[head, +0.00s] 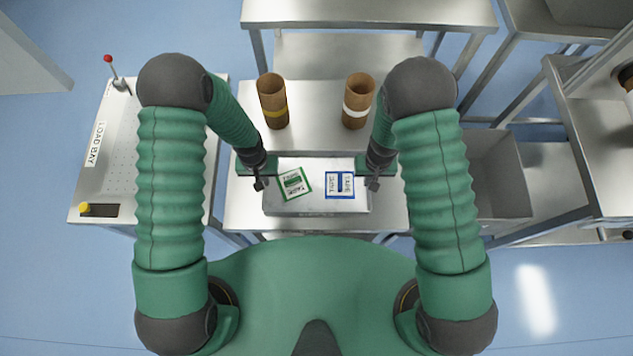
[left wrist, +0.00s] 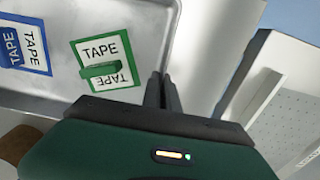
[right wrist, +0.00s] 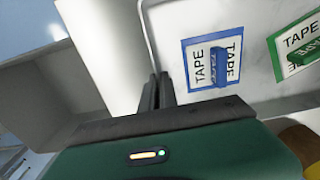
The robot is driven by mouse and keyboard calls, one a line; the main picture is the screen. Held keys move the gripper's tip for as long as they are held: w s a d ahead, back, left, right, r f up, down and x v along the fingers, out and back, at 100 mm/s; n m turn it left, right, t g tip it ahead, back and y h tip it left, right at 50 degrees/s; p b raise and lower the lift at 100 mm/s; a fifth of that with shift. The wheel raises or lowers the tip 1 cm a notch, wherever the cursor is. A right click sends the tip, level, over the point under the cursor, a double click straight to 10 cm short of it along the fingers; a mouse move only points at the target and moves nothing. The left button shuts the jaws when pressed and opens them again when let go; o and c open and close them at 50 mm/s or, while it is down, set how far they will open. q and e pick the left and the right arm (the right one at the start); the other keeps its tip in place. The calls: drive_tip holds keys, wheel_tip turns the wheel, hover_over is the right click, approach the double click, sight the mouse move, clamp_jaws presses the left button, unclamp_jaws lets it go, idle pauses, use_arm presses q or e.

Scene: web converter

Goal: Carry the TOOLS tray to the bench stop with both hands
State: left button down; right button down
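A shallow metal tray (head: 318,205) is in front of me in the head view, with a green-bordered TAPE card (head: 294,183) and a blue-bordered TAPE card (head: 340,185) in it. I read no TOOLS lettering. My left gripper (head: 259,184) is at the tray's left rim; in the left wrist view its fingers (left wrist: 161,90) are close together on the rim. My right gripper (head: 373,183) is at the right rim; in the right wrist view its fingers (right wrist: 155,90) are likewise close together on it. I cannot tell whether the tray touches the bench. No bench stop is recognisable.
Two brown cardboard tubes, one yellow-banded (head: 273,102) and one white-banded (head: 358,101), stand behind the tray on the metal bench (head: 315,120). A LOAD BAY table (head: 118,185) with a red-knobbed lever (head: 109,62) is at left. A grey bin (head: 500,175) is at right.

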idle(0.5)
